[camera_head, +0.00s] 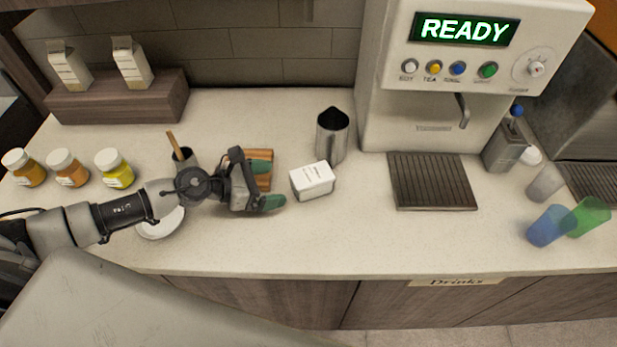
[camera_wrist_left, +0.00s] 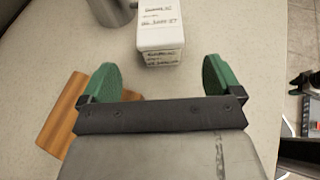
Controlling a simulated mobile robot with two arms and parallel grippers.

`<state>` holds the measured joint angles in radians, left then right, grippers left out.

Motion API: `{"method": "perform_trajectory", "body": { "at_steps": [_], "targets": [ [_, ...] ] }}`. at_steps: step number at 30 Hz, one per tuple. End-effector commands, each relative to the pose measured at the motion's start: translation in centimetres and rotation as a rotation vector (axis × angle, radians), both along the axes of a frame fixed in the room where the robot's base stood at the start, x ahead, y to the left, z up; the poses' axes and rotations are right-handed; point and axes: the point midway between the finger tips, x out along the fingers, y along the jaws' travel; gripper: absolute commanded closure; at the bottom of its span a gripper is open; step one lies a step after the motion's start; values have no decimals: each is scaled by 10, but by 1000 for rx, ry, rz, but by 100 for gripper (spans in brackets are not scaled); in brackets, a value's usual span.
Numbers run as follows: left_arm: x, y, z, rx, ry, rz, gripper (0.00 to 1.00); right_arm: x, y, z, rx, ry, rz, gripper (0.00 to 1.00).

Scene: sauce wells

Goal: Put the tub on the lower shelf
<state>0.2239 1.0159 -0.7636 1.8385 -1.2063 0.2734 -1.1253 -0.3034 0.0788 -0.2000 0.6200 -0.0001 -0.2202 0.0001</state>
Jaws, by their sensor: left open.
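A small white tub (camera_head: 312,181) with dark lettering stands on the counter, right of my left gripper. It also shows in the left wrist view (camera_wrist_left: 161,28), just beyond the fingertips and roughly between their lines. My left gripper (camera_head: 266,186) has green fingertips, spread apart, with nothing between them; in the left wrist view the fingers (camera_wrist_left: 160,80) point towards the tub without touching it. No lower shelf can be made out in either view.
A steel pitcher (camera_head: 332,136) stands close behind the tub. A wooden board (camera_head: 262,181) lies under my left gripper. A white drinks machine (camera_head: 440,110) with a drip tray (camera_head: 432,181) is at the right. Cups (camera_head: 549,226) stand farther right. Counter in front of the tub is clear.

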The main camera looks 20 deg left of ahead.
Motion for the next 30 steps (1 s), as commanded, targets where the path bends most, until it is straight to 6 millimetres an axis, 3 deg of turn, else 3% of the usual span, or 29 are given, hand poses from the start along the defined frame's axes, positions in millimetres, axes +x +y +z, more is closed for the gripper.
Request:
{"method": "perform_trajectory", "body": {
  "at_steps": [1, 19, 29, 30],
  "targets": [
    [6, -9, 3, -5, -2, -3, 6, 1, 0, 9, 0, -1, 0, 57],
    [47, -61, -27, -4, 0, -5, 6, 4, 0, 33, 0, -5, 0, 57],
    [51, -65, -32, -1, -1, -4, 6, 4, -1, 33, -1, -4, 0, 57],
    [51, -65, -32, -1, -1, -4, 12, 4, -1, 33, -1, -4, 0, 57]
  ]
}}
